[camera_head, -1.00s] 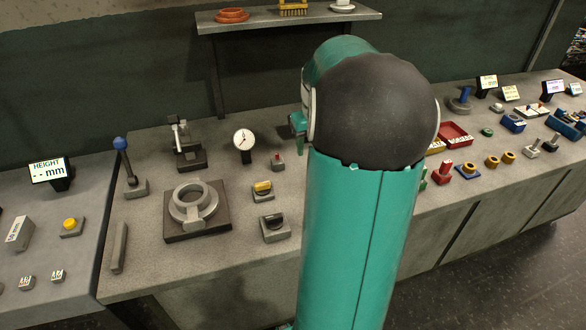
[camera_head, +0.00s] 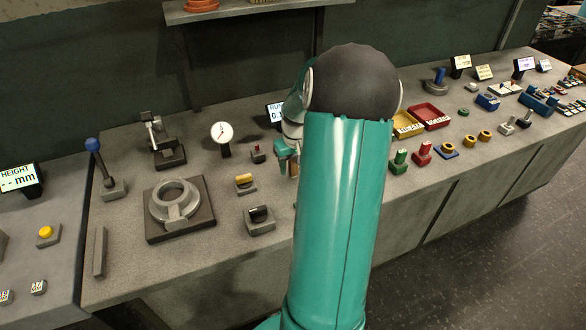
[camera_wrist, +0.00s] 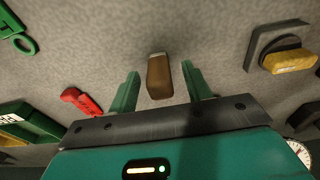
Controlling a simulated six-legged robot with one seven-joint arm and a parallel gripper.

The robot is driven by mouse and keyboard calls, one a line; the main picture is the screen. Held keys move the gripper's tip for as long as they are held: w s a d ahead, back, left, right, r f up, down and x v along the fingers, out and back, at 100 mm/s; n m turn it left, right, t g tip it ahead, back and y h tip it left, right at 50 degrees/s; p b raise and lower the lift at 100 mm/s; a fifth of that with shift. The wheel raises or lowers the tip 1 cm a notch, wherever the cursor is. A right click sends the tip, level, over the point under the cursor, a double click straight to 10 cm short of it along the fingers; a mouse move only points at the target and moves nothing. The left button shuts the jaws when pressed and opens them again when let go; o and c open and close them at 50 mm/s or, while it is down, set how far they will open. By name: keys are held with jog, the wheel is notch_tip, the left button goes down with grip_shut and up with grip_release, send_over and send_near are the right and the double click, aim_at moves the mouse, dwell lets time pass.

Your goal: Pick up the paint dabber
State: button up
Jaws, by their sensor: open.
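A brown block-like piece with a paler end, which looks like the paint dabber (camera_wrist: 160,78), stands out over the grey bench in the wrist view. It lies between the two green fingers of my gripper (camera_wrist: 160,69). The fingers are apart, with a visible gap on each side of it. In the head view my gripper (camera_head: 285,152) is low over the bench, partly hidden behind my teal arm. A small brown bit of the dabber (camera_head: 293,169) shows just beside it.
A yellow-knobbed switch (camera_wrist: 290,60), a red item (camera_wrist: 80,101) and a green ringed tool (camera_wrist: 18,32) lie around my gripper. A dial gauge (camera_head: 221,133) and a ring casting on a plate (camera_head: 179,205) stand left. Yellow and red trays (camera_head: 430,115) sit right.

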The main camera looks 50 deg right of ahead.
jog(key=shift+f, duration=0.55)
grip_shut()
jog(key=shift+r, duration=0.1)
jog(key=shift+r, duration=0.6)
jog(key=s+a+r, duration=0.1)
jog(key=a+r, duration=1)
jog(key=a, duration=0.3)
jog(key=shift+s+r, duration=0.15)
jog(key=shift+r, duration=0.15)
